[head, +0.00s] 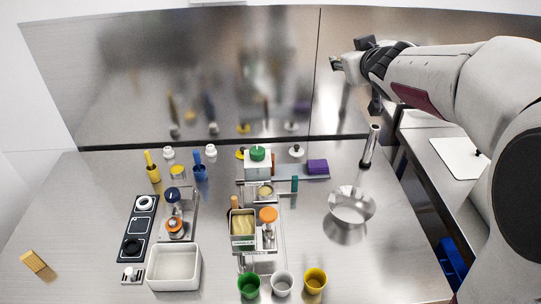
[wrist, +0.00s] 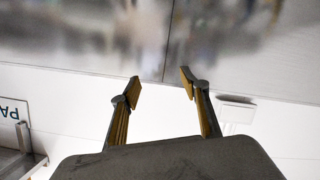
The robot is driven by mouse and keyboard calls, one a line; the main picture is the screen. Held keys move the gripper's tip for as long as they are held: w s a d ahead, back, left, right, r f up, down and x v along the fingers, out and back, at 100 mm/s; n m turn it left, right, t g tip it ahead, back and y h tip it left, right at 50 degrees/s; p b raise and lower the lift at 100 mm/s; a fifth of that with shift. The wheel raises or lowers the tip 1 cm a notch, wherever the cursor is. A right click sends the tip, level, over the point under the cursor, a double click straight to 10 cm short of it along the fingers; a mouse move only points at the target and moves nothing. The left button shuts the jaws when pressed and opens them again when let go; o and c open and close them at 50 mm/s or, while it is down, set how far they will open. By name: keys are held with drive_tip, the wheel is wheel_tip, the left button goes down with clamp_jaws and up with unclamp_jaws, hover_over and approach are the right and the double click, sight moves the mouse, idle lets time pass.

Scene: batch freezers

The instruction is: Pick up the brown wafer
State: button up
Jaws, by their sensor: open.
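A tan-brown ridged block (head: 34,262), which looks like the wafer, lies on the steel counter at the far left front. My gripper (head: 335,63) is raised high at the upper right, in front of the steel back wall and far from the wafer. In the wrist view my gripper (wrist: 161,85) has its two fingers apart with nothing between them. The wrist view shows only wall, steel panel and ceiling-side surfaces, and no wafer.
The steel counter (head: 85,200) is clear around the wafer. A white bin (head: 174,269), a black control panel (head: 139,228) and machines stand in the middle. Green (head: 248,286), white (head: 282,285) and yellow (head: 315,281) cups stand at the front; a steel bowl (head: 352,204) stands right.

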drive_tip(key=w+a+f+n+y, duration=0.3)
drive_tip(key=w+f+y, duration=0.1)
drive_tip(key=w+f, duration=0.15)
drive_tip(key=w+a+f+n+y, duration=0.3)
drive_tip(key=w+a+f+y, duration=0.1)
drive_tip(key=w, duration=0.3)
drive_tip(key=s+a+f+n+g+y, duration=0.2)
drive_tip(key=f+g, duration=0.2)
drive_tip(key=f, duration=0.6)
drive_tip(key=s+a+f+n+g+y, duration=0.2)
drive_tip(key=f+g, duration=0.3)
drive_tip(key=f, duration=0.5)
drive_tip(key=shift+s+f+y, duration=0.3)
drive_tip(key=shift+s+y, duration=0.4)
drive_tip(key=shift+y, duration=0.1)
drive_tip(key=shift+f, duration=0.1)
wheel_tip(320, 180, down, 8)
drive_tip(key=shift+r, duration=0.2)
drive_tip(key=shift+a+f, duration=0.15)
drive_tip(key=shift+f, duration=0.05)
drive_tip(key=shift+w+a+f, duration=0.1)
drive_tip(key=shift+w+a, duration=0.15)
drive_tip(key=shift+a, duration=0.1)
